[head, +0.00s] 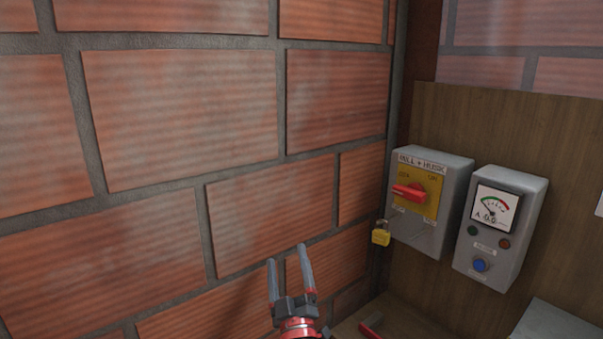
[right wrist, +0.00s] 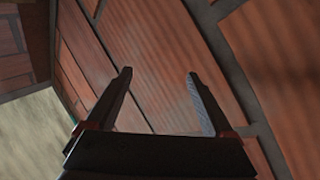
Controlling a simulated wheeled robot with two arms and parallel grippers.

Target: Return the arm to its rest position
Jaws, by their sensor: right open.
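My right gripper (head: 288,258) is at the bottom middle of the head view, its two grey fingers pointing up in front of the brick wall. The fingers are spread apart with nothing between them. The right wrist view also shows the open fingers (right wrist: 160,75) with the brick wall behind them. My left gripper is in neither view.
A brick wall (head: 180,115) fills the left and middle. On a wooden board (head: 450,110) at right hang a switch box (head: 455,190) with a red knob, a yellow padlock (head: 381,236) and a gauge box (head: 515,230). A red object (head: 371,325) lies at the bottom.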

